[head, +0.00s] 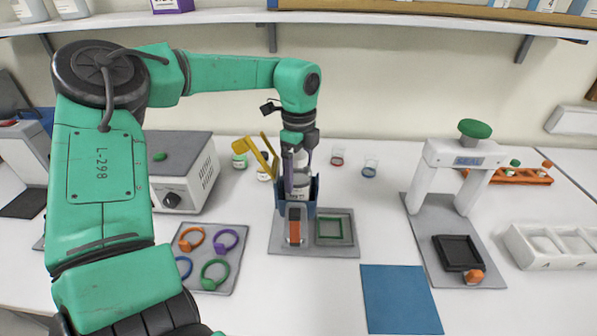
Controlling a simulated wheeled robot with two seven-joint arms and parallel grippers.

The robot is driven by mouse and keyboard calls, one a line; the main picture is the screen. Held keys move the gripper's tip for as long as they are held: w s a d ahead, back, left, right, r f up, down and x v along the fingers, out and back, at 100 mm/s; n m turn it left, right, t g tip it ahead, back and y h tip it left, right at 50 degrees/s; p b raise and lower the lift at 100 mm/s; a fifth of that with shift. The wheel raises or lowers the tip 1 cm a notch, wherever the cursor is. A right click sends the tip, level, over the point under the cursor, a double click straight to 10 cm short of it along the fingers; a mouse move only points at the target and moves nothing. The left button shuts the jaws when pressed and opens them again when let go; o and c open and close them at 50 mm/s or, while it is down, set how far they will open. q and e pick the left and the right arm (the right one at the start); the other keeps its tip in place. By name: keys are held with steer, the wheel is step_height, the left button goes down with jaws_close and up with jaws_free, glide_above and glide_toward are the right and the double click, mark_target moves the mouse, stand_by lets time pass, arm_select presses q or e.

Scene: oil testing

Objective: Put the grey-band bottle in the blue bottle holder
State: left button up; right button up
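My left gripper (300,158) points straight down over the blue bottle holder (311,203). A pale bottle with a greyish band (300,183) stands upright below and between its fingers, with its lower part inside the holder. I take it for the grey-band bottle. The fingers hide the bottle's top, and I cannot tell whether they grip it or stand just beside it. The holder is on a grey base plate (283,246), with an orange-topped part (294,223) in front. My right gripper is not in view.
A yellow lever-like part (262,154) is close to the left of the gripper. A tray of coloured rings (240,262) lies to the left, a blue mat (400,299) front right, and a white press (452,170) further right.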

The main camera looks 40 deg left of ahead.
mark_target(299, 154)
arm_select(q)
steer(key=shift+s+r, duration=0.1)
steer(key=shift+r, duration=0.1)
steer(key=shift+r+p, duration=0.85)
steer(key=shift+p, duration=0.05)
steer(key=shift+w+r+b, duration=0.2)
steer(key=shift+r+b, duration=0.6)
steer(key=shift+r, duration=0.1)
step_height(299, 154, up, 9)
steer(key=shift+s+d+f+b, duration=0.1)
steer(key=shift+s+f+b, duration=0.1)
steer(key=shift+b, duration=0.3)
steer(key=shift+r, duration=0.45)
